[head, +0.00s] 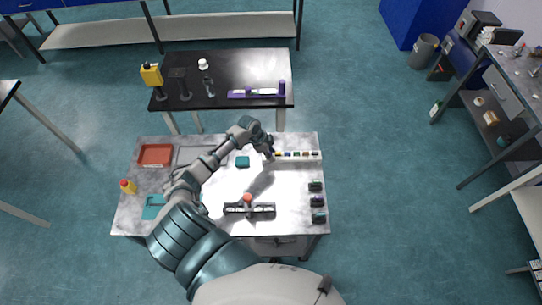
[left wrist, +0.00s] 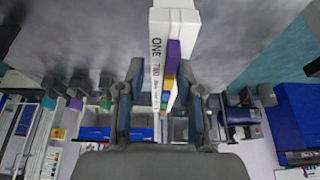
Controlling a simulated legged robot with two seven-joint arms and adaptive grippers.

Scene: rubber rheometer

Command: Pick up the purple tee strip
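The purple tee strip (left wrist: 173,53) shows in the left wrist view as a small purple block on the side of a white rack (left wrist: 176,18) lettered "ONE", "TWO" and so on. A yellow strip (left wrist: 169,89) is beside it. My left gripper (left wrist: 161,68) is open, its two fingers on either side of the purple strip's line, with nothing clearly held. In the head view my left gripper (head: 269,153) is at the left end of the white rack (head: 300,158), where it hides the purple strip. My right gripper is not in view.
The grey table (head: 290,190) also bears a red tray (head: 155,155), a teal block (head: 243,161), a black holder with a red-topped item (head: 249,209), several dark green-marked items (head: 317,201) and a yellow bottle (head: 128,187). A black table (head: 230,68) stands behind.

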